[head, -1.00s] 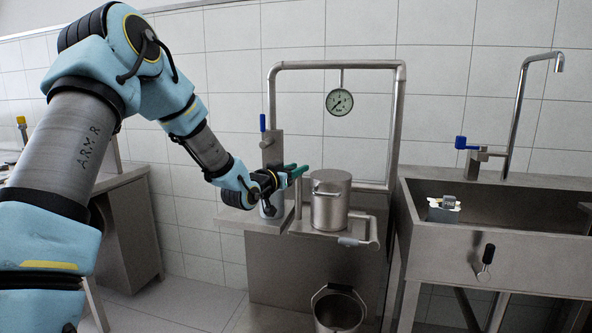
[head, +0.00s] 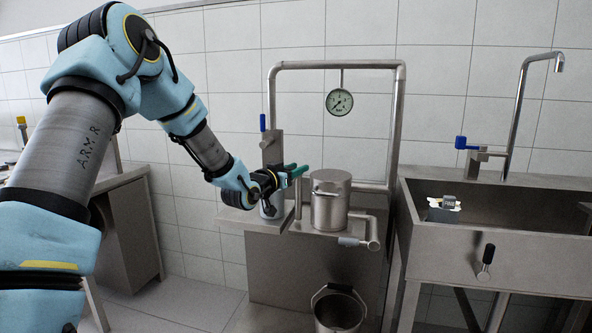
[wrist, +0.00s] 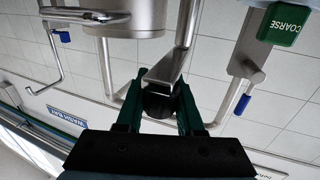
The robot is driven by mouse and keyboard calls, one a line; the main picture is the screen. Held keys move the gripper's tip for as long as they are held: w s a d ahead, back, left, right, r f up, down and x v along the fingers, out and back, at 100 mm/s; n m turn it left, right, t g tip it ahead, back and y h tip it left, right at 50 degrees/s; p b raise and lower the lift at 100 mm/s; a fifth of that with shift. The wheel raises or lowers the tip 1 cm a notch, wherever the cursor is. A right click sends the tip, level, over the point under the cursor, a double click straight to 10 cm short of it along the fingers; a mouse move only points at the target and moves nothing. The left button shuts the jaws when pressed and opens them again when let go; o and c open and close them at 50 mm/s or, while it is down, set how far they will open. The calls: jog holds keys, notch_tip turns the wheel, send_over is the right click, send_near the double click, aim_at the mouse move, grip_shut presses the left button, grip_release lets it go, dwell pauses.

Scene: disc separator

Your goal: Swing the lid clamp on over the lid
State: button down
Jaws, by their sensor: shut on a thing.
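The separator is a steel pot (head: 330,210) with a flat round lid (head: 331,177) on a steel stand. My gripper (head: 297,170) is just left of the lid, at about its height, with green fingers. In the wrist view my gripper (wrist: 160,95) is shut around a dark knob (wrist: 158,103) at the end of a flat steel bar, which I take for the lid clamp (wrist: 167,66). The bar points away from my palm. The pot (wrist: 112,17) shows at the upper left there, apart from the fingers. In the head view my gripper hides most of the clamp.
A pipe frame (head: 399,120) with a pressure gauge (head: 339,102) rises behind the pot. A blue-handled valve (head: 271,145) stands behind my gripper. A sink (head: 490,215) is at right, and a bucket (head: 338,308) is below. A green COARSE block (wrist: 281,25) shows in the wrist view.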

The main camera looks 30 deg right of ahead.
aim_at(318, 176)
jog(key=shift+s+d+f+b, duration=0.1)
jog(key=shift+d+b, duration=0.05)
jog(key=shift+b, duration=0.25)
jog(key=d+n+t+y, duration=0.2)
jog(key=n+t+y, duration=0.1)
jog(key=y, duration=0.1)
jog(key=d+n+t+y+b, duration=0.1)
jog(key=n+t+y, duration=0.2)
jog(key=n+y, duration=0.1)
jog(key=s+d+n+t+y, duration=0.1)
jog(key=d+n+t+y, duration=0.1)
jog(key=y, duration=0.3)
jog(key=shift+d+r+n+t+b, duration=0.3)
jog(key=shift+d+n+t+b, duration=0.15)
jog(key=shift+n, duration=0.25)
jog(key=n+y, duration=0.1)
jog(key=n+y+p, duration=0.1)
jog(key=y, duration=0.1)
jog(key=w+d+n+y+p, duration=0.1)
jog(key=shift+f+y, duration=0.1)
jog(key=shift+y, duration=0.2)
jog(key=shift+w+d+n+y+p, duration=0.2)
jog(key=shift+n+y+p, duration=0.15)
jog(key=shift+y, duration=0.3)
jog(key=shift+w+d+n+y+p, duration=0.1)
jog(key=shift+d+n+y+p, duration=0.1)
jog(key=shift+n+y, duration=0.35)
